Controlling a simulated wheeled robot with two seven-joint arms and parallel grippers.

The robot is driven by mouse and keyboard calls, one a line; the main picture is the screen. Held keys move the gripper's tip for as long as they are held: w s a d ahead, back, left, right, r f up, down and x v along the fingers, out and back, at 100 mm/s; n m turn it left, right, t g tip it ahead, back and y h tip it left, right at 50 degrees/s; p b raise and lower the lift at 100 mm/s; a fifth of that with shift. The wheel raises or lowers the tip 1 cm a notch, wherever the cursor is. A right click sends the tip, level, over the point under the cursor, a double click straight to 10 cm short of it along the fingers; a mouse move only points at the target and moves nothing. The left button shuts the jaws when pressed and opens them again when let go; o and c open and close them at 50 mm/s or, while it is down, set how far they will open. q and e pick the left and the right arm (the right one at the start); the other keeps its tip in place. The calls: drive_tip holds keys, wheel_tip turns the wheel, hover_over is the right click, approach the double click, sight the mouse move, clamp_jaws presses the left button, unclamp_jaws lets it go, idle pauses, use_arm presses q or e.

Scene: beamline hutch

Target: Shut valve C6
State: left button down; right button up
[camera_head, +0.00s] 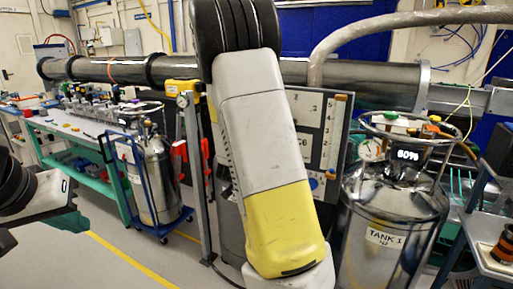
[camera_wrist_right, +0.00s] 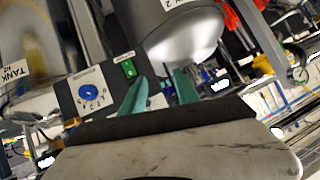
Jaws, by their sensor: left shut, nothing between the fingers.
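A grey panel (camera_head: 338,105) stands behind my right arm in the head view. It carries a label ending in "C6", partly hidden by that arm, with a blue round part (camera_head: 313,183) lower down. I cannot tell which part is the valve itself. In the right wrist view, a dark-edged box has a blue knob (camera_wrist_right: 88,92) and a green switch (camera_wrist_right: 128,68). My right gripper (camera_wrist_right: 160,92) has its teal fingers apart and empty, close to this box. My left gripper (camera_head: 68,218) is shut and empty at the left edge of the head view, away from the panel.
A steel tank marked "TANK 1" (camera_head: 385,225) stands right of the panel. A smaller cylinder (camera_head: 155,180) sits in a blue cart. A long bench (camera_head: 75,130) runs along the left, and a large pipe (camera_head: 360,84) crosses behind. The floor at lower left is clear.

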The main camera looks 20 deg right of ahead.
drive_tip(key=w+d+r+t+h, duration=0.1)
drive_tip(key=w+d+r+h, duration=0.1)
drive_tip(key=d, duration=0.4)
drive_tip(key=w+d+r+h, duration=0.3)
drive_tip(key=d+h, duration=0.2)
drive_tip(key=d, duration=0.1)
drive_tip(key=shift+w+d+r+t, duration=0.2)
drive_tip(key=shift+w+r+t, duration=0.15)
drive_tip(key=shift+w+t, duration=0.05)
drive_tip(key=shift+c, duration=0.3)
clamp_jaws()
idle(0.7)
